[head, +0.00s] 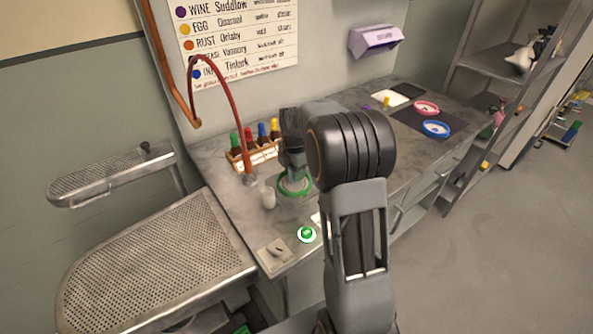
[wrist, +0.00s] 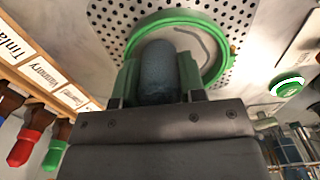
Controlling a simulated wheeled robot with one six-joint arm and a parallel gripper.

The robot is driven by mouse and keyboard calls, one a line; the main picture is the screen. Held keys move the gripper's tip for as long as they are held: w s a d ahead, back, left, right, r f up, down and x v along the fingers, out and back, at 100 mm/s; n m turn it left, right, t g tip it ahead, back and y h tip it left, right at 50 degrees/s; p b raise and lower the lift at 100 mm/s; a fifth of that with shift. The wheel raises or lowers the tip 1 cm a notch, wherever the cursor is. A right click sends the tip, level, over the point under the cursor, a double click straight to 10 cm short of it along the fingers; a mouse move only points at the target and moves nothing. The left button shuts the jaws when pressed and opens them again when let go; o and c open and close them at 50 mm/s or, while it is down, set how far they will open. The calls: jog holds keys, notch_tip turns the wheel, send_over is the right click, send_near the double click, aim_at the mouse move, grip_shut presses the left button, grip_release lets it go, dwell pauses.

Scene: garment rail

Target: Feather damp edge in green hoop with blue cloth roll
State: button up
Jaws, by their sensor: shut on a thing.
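My gripper (wrist: 160,85) is shut on the blue cloth roll (wrist: 158,68), a dark blue rounded roll between green finger pads in the wrist view. The roll's tip lies over the green hoop (wrist: 180,16), which holds pale fabric. A thin grey curved line, like a damp edge (wrist: 208,42), shows on the fabric to the right of the roll. I cannot tell whether the roll touches the fabric. In the head view my gripper (head: 293,172) points down at the green hoop (head: 308,184), and my arm hides the roll.
A wooden rack (head: 262,158) of colour-capped bottles stands behind left of the hoop. A pink hoop (head: 426,107) and blue hoop (head: 435,129) lie on a dark mat farther right. A red hose (head: 240,110) arches behind.

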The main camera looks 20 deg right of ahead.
aim_at(289, 185)
jog(key=shift+w+a, duration=0.25)
jog(key=shift+a, duration=0.2)
jog(key=shift+a, duration=0.15)
jog(key=shift+s+a, duration=0.1)
jog(key=shift+a, duration=0.05)
jog(key=shift+s+a, duration=0.15)
jog(key=shift+a, duration=0.15)
jog(key=shift+s, duration=0.1)
jog(key=shift+s+a, duration=0.3)
jog(key=shift+s, duration=0.2)
jog(key=shift+s, duration=0.15)
